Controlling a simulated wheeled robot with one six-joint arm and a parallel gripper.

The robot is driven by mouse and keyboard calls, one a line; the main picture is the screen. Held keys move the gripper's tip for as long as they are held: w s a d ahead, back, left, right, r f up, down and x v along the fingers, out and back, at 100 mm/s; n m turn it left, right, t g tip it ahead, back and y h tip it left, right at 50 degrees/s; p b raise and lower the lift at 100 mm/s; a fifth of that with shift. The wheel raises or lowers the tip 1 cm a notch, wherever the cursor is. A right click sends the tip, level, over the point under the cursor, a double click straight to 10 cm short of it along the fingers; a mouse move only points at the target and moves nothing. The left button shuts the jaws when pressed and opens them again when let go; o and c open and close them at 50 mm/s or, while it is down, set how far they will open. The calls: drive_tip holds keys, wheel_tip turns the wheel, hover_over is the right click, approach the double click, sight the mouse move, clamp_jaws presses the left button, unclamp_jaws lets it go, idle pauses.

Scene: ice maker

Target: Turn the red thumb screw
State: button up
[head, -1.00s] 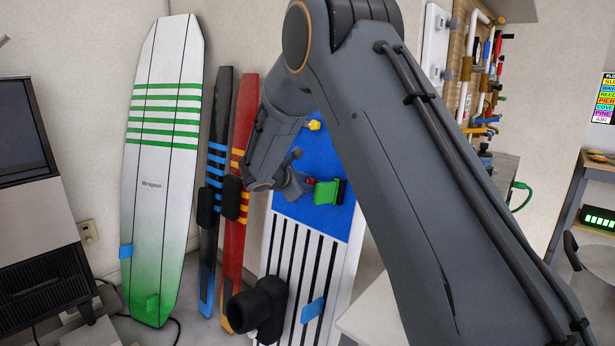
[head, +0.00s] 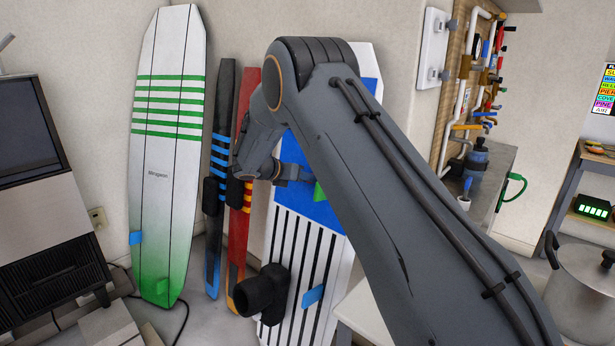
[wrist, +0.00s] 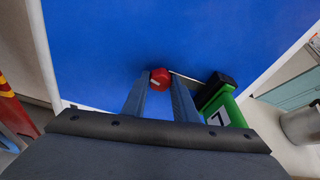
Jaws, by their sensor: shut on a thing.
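The red thumb screw (wrist: 160,78) shows in the wrist view as a small red knob with a pale mark, against a blue panel (wrist: 110,40). My gripper (wrist: 160,84) has a finger on either side of the knob and is shut on it. In the head view my gripper (head: 303,175) is at the blue upper part of the striped board (head: 305,205). The knob is hidden there. A green block (wrist: 222,110) with a 7 and a black part sits just right of the knob. Part of this green block shows in the head view (head: 319,192).
A white-green surfboard (head: 165,160), a black-blue board (head: 217,180) and a red board (head: 243,215) lean at the left. A black pipe-like fitting (head: 262,293) stands out from the striped board's lower left. A metal pot (head: 583,290) is at the far right.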

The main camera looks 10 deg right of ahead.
drive_tip(key=shift+n, duration=0.9)
drive_tip(key=o, duration=1.1)
drive_tip(key=shift+c, duration=0.2)
drive_tip(key=v, duration=0.7)
drive_tip(key=shift+a+r+g+h+b, duration=0.2)
drive_tip(key=shift+a+g+h+b, duration=0.1)
drive_tip(key=shift+a+b, duration=0.15)
